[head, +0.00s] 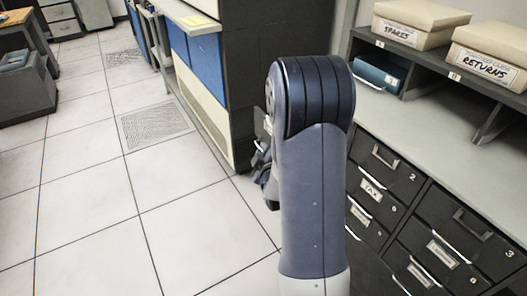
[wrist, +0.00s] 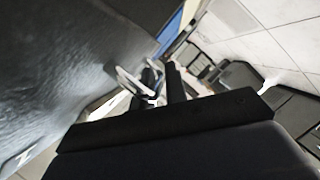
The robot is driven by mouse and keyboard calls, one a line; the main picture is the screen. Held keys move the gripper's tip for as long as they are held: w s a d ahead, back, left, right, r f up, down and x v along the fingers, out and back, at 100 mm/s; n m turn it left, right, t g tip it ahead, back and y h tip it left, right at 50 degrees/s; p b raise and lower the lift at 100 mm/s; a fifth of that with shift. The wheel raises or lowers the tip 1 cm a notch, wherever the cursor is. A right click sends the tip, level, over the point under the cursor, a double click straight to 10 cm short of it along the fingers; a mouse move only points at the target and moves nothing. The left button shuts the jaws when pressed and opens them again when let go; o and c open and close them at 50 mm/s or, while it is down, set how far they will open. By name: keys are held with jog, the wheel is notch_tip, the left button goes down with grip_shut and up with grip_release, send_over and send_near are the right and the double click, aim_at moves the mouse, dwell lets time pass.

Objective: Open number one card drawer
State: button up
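The dark card cabinet is on the right in the head view. Its drawer numbered 2 (head: 388,172) and drawer numbered 3 (head: 462,232) show with metal handles and look shut. I see no drawer numbered 1; my upright arm blocks part of the cabinet's left end. My gripper (head: 264,165) is partly hidden behind my arm. In the wrist view, my gripper's dark fingers (wrist: 160,82) are beside a pale metal handle (wrist: 130,82) on a dark front (wrist: 70,60). I cannot tell whether they are closed on it, nor read a number there.
A pale counter (head: 425,125) tops the cabinet, with boxes marked SPARES (head: 405,33) and RETURNS (head: 485,66) on the shelf above. A tall dark cabinet with blue panels (head: 205,70) stands behind my arm. Tiled floor (head: 100,200) is clear at left.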

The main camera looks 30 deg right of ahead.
jog(key=o, duration=0.3)
jog(key=v, duration=1)
jog(key=shift+s+a+r, duration=0.15)
jog(key=shift+s, duration=0.2)
jog(key=shift+w, duration=0.1)
jog(key=x, duration=1.1)
jog(key=shift+d, duration=0.3)
